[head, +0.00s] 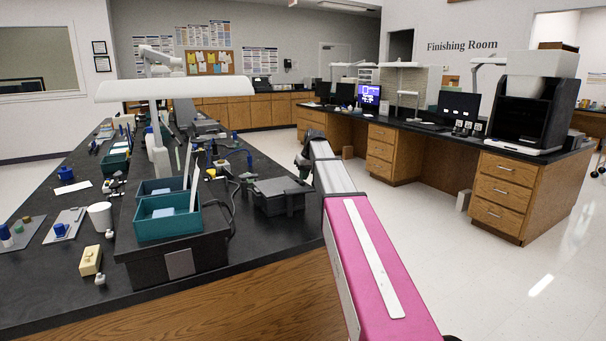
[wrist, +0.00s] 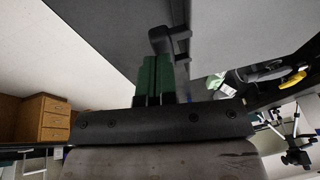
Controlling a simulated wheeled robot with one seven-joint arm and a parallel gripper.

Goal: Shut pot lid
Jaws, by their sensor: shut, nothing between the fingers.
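A dark grey, low, box-like unit with a flat top, which looks like the pot (head: 280,190), sits near the right edge of the black bench in the head view. Its top appears level; I cannot tell whether the lid is fully down. My gripper (wrist: 157,62) shows as green fingers close together in the wrist view, with nothing between them. Just beyond the fingertips is a dark knob or handle (wrist: 168,38) on a large dark grey surface (wrist: 110,35). I cannot tell whether they touch. In the head view my arm's end is beside the pot and the fingers are hidden.
Teal bins (head: 168,217) stand on a dark box left of the pot. A black cable lies between them. A white cup (head: 100,215) and a yellow block (head: 90,260) are at the left. A white lamp (head: 165,88) overhangs the bench. The floor at right is clear.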

